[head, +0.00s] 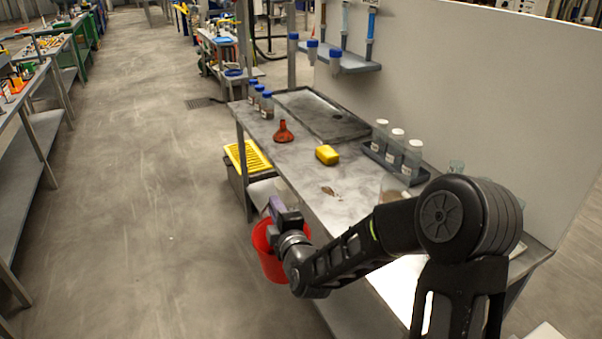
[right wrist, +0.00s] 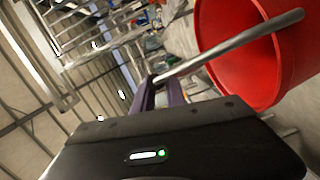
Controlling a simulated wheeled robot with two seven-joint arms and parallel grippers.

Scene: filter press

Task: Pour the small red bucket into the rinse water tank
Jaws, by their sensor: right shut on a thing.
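The small red bucket (head: 268,262) hangs off the near left edge of the workbench, partly hidden by my right arm. My right gripper (head: 277,208) is at the bucket's top. In the right wrist view the bucket (right wrist: 245,85) fills the upper right, its mouth partly in view; its contents do not show. The purple fingers of my right gripper (right wrist: 163,92) are shut on its metal handle bar (right wrist: 230,48). A dark tank with a yellow grated top (head: 247,157) stands on the floor beyond the bucket, beside the bench; I cannot tell if it is the rinse water tank. My left gripper is not in view.
The floor (head: 150,200) to the left is clear. Another bench (head: 35,150) stands at the far left.

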